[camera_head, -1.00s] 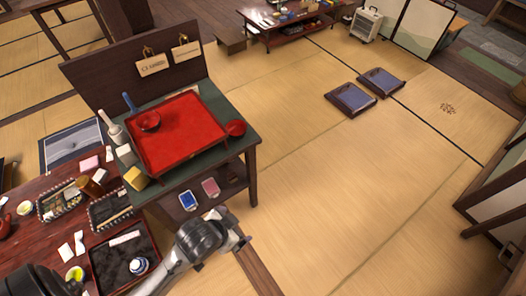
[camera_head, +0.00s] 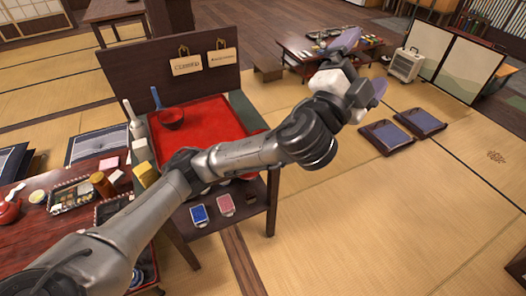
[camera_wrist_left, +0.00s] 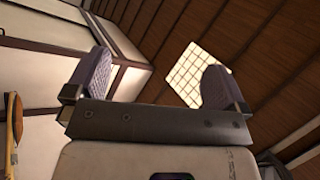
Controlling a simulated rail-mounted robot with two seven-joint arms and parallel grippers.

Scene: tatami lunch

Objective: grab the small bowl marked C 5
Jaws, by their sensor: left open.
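A small dark red bowl (camera_head: 171,118) stands on the red tray (camera_head: 217,112) on the side stand. No C 5 mark is legible on it. Part of a blue and white small dish (camera_head: 137,276) shows at the lower left, beside my arm. My left gripper (camera_head: 364,66) is open and empty, raised in the air well to the right of the stand. In the left wrist view its two fingers (camera_wrist_left: 158,78) stand wide apart, with only ceiling and wall panels behind. My left arm crosses in front of the tray's near side and hides it. My right gripper is not in view.
A board with hanging tags (camera_head: 187,65) rises behind the tray. A blue-handled tool (camera_head: 156,97) and a yellow block (camera_head: 146,174) stand at the tray's left. A red-brown table (camera_head: 35,235) with food trays is at the left. Open tatami (camera_head: 400,220) lies to the right.

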